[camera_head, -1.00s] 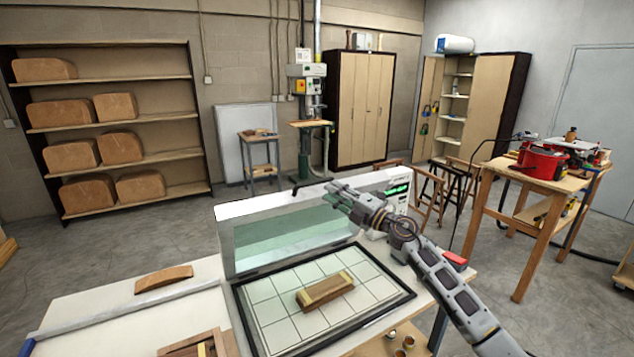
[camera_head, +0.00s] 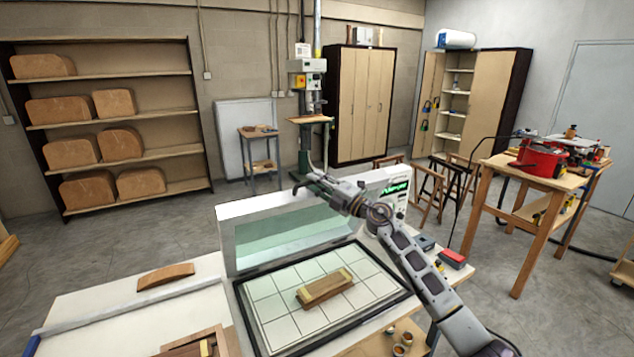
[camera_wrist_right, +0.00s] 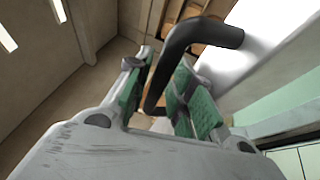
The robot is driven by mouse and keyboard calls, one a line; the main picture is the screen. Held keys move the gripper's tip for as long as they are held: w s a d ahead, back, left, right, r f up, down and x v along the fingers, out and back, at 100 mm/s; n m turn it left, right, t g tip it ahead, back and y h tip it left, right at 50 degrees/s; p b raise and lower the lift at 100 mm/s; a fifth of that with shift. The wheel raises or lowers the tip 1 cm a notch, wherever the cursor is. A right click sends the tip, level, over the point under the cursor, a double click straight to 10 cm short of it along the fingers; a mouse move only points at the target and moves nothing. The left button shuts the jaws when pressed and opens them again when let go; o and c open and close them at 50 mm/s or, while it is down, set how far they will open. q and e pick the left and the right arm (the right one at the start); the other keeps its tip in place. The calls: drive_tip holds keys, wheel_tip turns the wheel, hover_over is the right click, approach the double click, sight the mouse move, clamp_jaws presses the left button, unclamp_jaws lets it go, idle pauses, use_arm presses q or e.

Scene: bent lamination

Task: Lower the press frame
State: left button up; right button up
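The press frame (camera_head: 226,237) stands raised at the back of the press, with a pale green membrane (camera_head: 290,240) in it. Its black bent handle sticks up at the top edge and shows large in the right wrist view (camera_wrist_right: 200,36). My right gripper (camera_head: 312,183) is at this handle, above the frame's top edge. In the wrist view its green-padded fingers are apart, with the handle passing between them; firm contact does not show. A wooden form with a lamination (camera_head: 326,288) lies on the gridded press bed (camera_head: 275,318). My left gripper is not in view.
A white control box with a green display (camera_head: 397,188) stands at the right end of the press, close to my right arm. A curved wood piece (camera_head: 165,276) lies on the left bench. A red tool (camera_head: 453,259) lies right of the arm.

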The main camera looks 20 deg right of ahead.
idle(0.3)
clamp_jaws()
drive_tip(key=shift+f, duration=0.15)
